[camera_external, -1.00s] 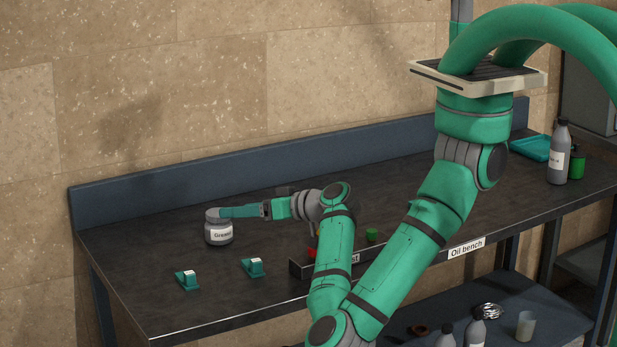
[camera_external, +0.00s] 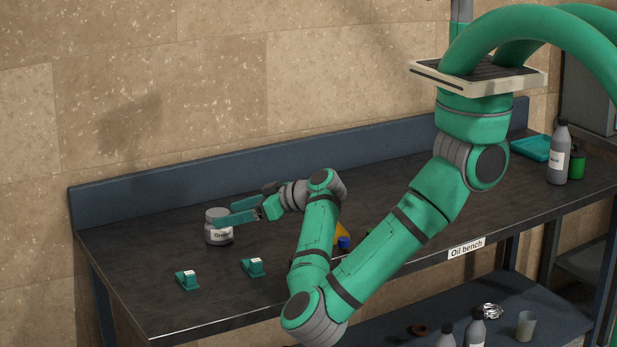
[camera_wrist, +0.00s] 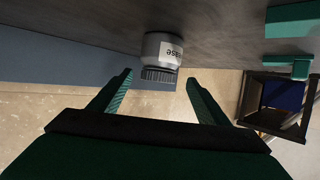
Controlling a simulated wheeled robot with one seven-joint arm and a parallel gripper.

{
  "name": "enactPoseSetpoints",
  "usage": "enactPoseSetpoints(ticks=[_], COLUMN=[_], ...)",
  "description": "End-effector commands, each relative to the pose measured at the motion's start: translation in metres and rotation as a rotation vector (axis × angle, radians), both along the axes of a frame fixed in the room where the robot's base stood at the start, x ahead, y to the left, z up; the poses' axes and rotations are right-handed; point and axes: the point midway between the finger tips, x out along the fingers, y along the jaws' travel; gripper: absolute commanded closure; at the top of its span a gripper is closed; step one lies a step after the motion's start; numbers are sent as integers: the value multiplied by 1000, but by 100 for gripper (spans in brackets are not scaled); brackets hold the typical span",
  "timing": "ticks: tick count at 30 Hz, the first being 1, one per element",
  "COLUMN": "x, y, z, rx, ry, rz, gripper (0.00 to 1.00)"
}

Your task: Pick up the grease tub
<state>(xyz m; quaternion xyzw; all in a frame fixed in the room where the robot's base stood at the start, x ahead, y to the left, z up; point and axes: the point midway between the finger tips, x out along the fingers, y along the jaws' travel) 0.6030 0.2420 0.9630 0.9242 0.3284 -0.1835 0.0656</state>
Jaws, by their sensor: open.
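The grease tub (camera_external: 219,236) is a small grey jar with a ribbed grey lid and a white label. It stands upright on the dark bench top (camera_external: 150,255) near the left end. My gripper (camera_external: 225,213) is beside it, level with its upper part, with the fingers pointing left. In the wrist view the grease tub (camera_wrist: 162,52) lies ahead of my gripper (camera_wrist: 157,80), between the lines of the two spread fingers, its lid near the fingertips. The fingers are open and nothing is clamped. The external view does not show clearly whether a finger touches the tub.
A blue-capped yellow item (camera_external: 343,242) is partly hidden by my arm. A bottle (camera_external: 560,155) stands far right.

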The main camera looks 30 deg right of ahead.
Motion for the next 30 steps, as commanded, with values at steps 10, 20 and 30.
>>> enactPoseSetpoints(ticks=[10,20,30], x=[26,38,38], y=[19,28,28], z=[-18,-24,-23], rx=[4,0,1], ry=[2,1,-1], rz=[0,-1,0], gripper=[30,30,80])
